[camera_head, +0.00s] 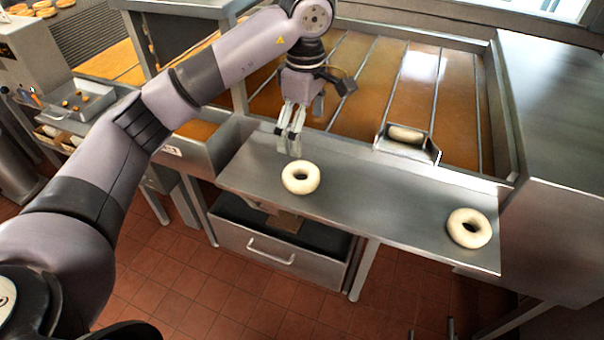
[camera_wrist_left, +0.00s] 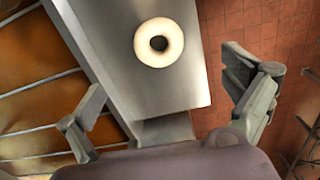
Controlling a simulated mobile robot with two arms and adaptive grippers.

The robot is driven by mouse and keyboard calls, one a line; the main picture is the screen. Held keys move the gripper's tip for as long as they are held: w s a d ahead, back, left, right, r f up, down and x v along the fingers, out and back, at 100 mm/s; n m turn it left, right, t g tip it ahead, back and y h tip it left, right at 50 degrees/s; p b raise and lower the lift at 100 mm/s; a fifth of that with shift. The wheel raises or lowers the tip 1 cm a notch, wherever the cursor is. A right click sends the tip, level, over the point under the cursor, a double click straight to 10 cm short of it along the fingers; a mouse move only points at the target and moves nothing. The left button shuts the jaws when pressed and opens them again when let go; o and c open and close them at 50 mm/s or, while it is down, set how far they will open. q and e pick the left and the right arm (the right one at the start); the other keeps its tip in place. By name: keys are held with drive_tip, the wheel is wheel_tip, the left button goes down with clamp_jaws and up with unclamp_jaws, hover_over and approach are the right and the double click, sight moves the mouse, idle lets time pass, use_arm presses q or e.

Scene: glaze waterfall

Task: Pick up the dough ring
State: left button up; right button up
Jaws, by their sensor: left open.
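A pale dough ring (camera_head: 301,178) lies flat on the steel shelf (camera_head: 365,190), towards its left end. A second dough ring (camera_head: 469,228) lies near the shelf's right end. A third pale piece (camera_head: 405,134) sits in a small metal holder at the fryer's edge; its full shape is partly hidden. My left gripper (camera_head: 290,145) hangs just behind and above the left dough ring, apart from it. In the left wrist view the open, empty fingers (camera_wrist_left: 165,100) stand wide apart, and one dough ring (camera_wrist_left: 159,42) lies beyond them on the shelf. My right gripper is not in view.
The fryer (camera_head: 375,80) with amber oil and metal dividers lies behind the shelf. A steel cabinet (camera_head: 550,150) stands at the right. A drawer (camera_head: 280,250) sits under the shelf. A tray (camera_head: 78,100) with small pieces stands at the left. The shelf between the two rings is clear.

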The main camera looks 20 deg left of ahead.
use_arm(q)
drive_tip(key=p, duration=0.3)
hover_over(302, 172)
drive_tip(key=s+d, duration=0.1)
drive_tip(key=s, duration=0.1)
wheel_tip(302, 172, down, 8)
drive_tip(key=shift+d+f, duration=0.15)
drive_tip(key=shift+f, duration=0.05)
drive_tip(key=f, duration=0.1)
drive_tip(key=f+p, duration=0.1)
drive_tip(key=f, duration=0.1)
drive_tip(key=a+f+p, duration=0.1)
drive_tip(key=shift+w+f, duration=0.25)
drive_tip(key=shift+f, duration=0.4)
drive_tip(key=shift+d, duration=0.1)
drive_tip(key=shift+c, duration=0.5)
drive_tip(key=c, duration=1.2)
drive_tip(key=shift+o, duration=0.2)
drive_tip(key=shift+r, duration=0.1)
